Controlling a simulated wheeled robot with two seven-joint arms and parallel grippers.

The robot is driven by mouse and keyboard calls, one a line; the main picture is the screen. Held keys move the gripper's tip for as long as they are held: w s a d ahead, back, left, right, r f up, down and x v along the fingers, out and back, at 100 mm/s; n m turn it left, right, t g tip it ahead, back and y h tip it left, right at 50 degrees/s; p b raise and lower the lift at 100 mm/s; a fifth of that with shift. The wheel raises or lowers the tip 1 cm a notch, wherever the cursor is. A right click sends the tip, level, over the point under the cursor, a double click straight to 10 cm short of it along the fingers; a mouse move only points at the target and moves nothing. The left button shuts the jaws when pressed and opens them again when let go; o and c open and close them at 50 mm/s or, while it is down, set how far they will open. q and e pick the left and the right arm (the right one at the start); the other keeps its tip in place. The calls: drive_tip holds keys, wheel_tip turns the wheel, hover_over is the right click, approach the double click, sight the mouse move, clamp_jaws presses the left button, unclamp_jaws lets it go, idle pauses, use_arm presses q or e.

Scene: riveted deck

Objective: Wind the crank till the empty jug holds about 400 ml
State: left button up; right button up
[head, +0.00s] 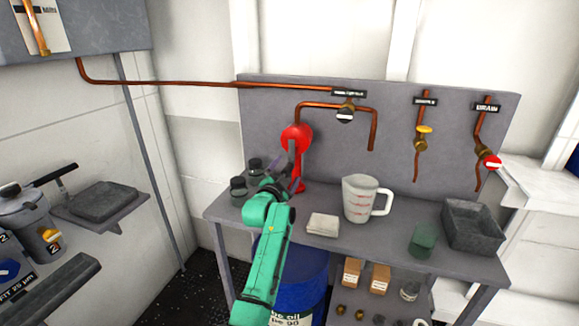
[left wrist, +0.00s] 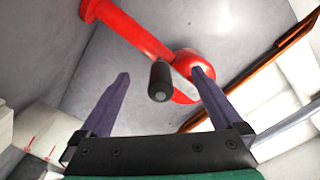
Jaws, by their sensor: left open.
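The red crank pump (head: 296,137) stands at the left of the bench against the grey back panel. In the left wrist view its red body (left wrist: 187,68) shows with the black crank grip (left wrist: 160,82). My left gripper (head: 284,168) is at the pump, open, its fingers (left wrist: 161,74) on either side of the grip with gaps showing. In the head view the arm and gripper partly hide the crank. The jug (head: 359,200), whitish with red marks and a handle at right, stands upright below the copper spout (head: 373,143). Its liquid level cannot be told.
A folded cloth (head: 323,224) lies left of the jug. A green cup (head: 424,240) and a grey tray (head: 472,225) stand at right. Dark jars (head: 239,190) stand near the pump. Valves and copper pipes line the panel; a blue drum (head: 300,272) is below.

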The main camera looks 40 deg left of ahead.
use_arm(q)
clamp_jaws()
drive_tip(key=s+a+r+p, duration=0.1)
drive_tip(key=a+r+p, duration=0.3)
drive_tip(key=r+p, duration=0.8)
drive_tip(key=w+d+b, duration=0.3)
drive_tip(key=d, duration=0.6)
wheel_tip(320, 180, down, 8)
drive_tip(key=b, duration=0.6)
drive_tip(key=shift+d+f, duration=0.2)
drive_tip(key=shift+d, duration=0.25)
